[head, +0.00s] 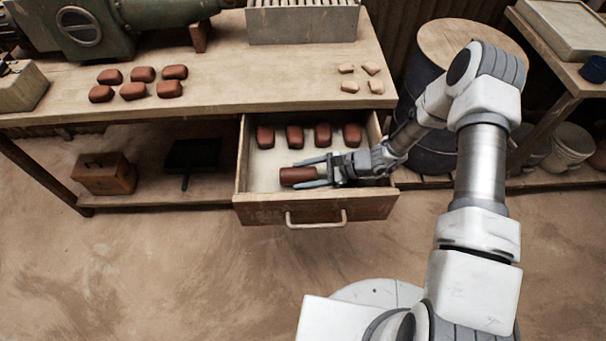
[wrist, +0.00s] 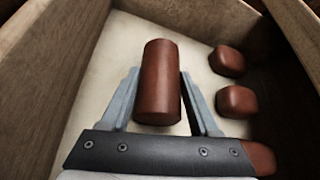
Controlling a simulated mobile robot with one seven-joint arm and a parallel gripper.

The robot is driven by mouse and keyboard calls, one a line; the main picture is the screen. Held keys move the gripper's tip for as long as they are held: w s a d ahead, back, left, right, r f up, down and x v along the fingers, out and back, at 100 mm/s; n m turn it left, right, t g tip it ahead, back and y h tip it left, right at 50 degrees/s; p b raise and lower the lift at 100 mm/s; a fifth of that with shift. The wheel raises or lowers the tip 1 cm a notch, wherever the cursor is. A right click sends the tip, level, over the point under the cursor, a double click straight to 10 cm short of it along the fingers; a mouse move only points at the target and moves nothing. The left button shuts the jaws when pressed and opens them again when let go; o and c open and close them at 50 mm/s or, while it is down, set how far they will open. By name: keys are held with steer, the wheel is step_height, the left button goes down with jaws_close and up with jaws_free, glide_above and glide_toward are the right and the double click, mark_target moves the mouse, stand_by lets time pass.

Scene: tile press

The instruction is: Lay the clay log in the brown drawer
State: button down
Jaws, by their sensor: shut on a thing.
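The clay log (head: 297,176), a reddish-brown cylinder, is inside the open brown drawer (head: 362,209). My gripper (head: 309,172) reaches into the drawer from the right and is shut on the log, one finger along each side. In the wrist view the log (wrist: 158,82) lies lengthwise between the two grey fingers, above the pale drawer floor (wrist: 110,45). Whether its underside touches the floor cannot be told.
Several brown clay blocks (head: 294,136) stand in a row at the back of the drawer. The worktop (head: 235,95) above holds more clay blocks (head: 143,74) and small pale pieces (head: 346,69). The drawer's left front floor is clear.

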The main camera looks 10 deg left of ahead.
steer(key=shift+f, duration=0.15)
steer(key=shift+c, duration=0.6)
jaws_free()
